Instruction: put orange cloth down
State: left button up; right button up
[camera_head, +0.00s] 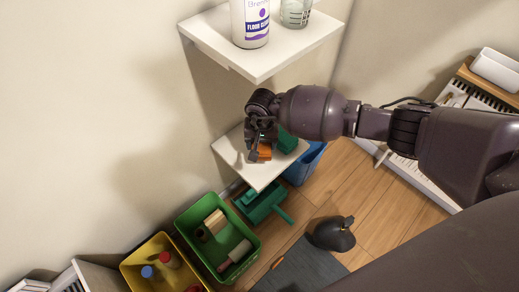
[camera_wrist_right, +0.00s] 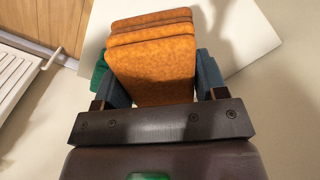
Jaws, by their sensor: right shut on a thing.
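The orange cloth (camera_wrist_right: 155,70) is a folded stack of layers. In the right wrist view it sits between the fingers of my right gripper (camera_wrist_right: 160,90), which is shut on it. In the head view my right gripper (camera_head: 259,143) is over the lower white shelf (camera_head: 232,152), and a small part of the orange cloth (camera_head: 264,152) shows beneath it. The white shelf (camera_wrist_right: 255,40) lies behind the cloth in the wrist view. I cannot tell whether the cloth touches the shelf. My left gripper is not in view.
A green item (camera_head: 287,141) is beside the cloth on the lower shelf. The upper shelf (camera_head: 262,66) holds a floor cleaner bottle (camera_head: 250,22) and a clear beaker (camera_head: 296,12). Below are a green crate (camera_head: 187,218), a yellow crate (camera_head: 135,262), a blue bin (camera_head: 306,163) and a black kettle-like object (camera_head: 333,234).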

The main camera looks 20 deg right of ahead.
jog(key=shift+f, duration=0.75)
notch_tip(320, 180, down, 4)
jog(key=shift+s+r+b, duration=0.1)
jog(key=shift+b, duration=0.7)
jog(key=shift+f, duration=0.2)
jog(key=shift+c, duration=0.3)
jog(key=shift+r, duration=0.2)
jog(key=o, duration=0.9)
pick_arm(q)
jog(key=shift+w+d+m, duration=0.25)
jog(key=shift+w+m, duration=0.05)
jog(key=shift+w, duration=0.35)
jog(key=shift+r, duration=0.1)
pick_arm(e)
jog(key=shift+w+r, duration=0.1)
jog(key=shift+w, duration=0.1)
